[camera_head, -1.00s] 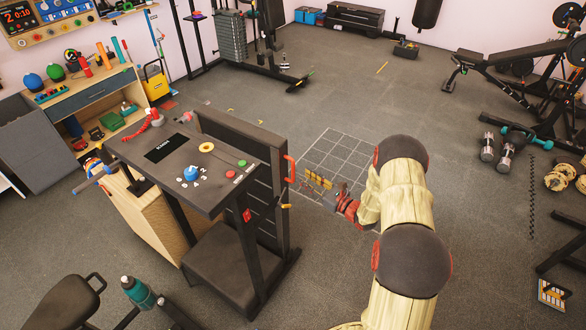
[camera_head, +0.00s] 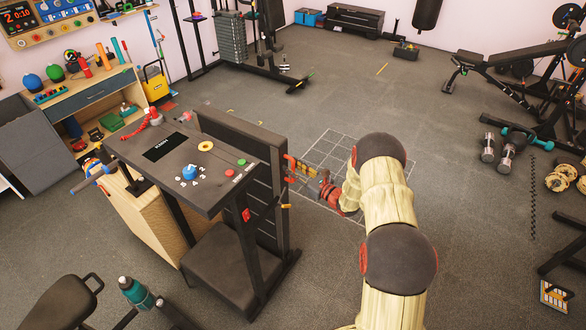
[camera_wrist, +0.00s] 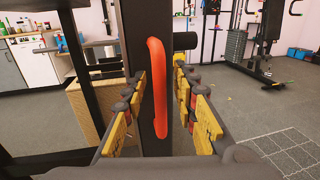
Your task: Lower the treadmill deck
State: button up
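The treadmill deck (camera_head: 272,185) stands folded upright behind the dark console (camera_head: 215,190), which carries a screen and coloured buttons. A red handle (camera_head: 289,167) sits on the deck's right edge; in the wrist view the red handle (camera_wrist: 157,85) runs vertically on the dark deck edge (camera_wrist: 137,35). A small yellow-orange piece (camera_head: 286,206) is below the handle. My gripper (camera_head: 305,171) is at the handle. In the wrist view my gripper (camera_wrist: 164,112) is open, its yellow-padded fingers on either side of the handle, apart from it. The handle's lower end shows between them.
A grid marking (camera_head: 335,145) lies on the floor to the right of the deck. A wooden box (camera_head: 145,210) stands left of the console. Dumbbells (camera_head: 505,153) and a bench are far right. The floor beyond is mostly clear.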

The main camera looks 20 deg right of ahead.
jog(key=shift+c, duration=1.2)
jog(key=c, duration=0.4)
grip_shut()
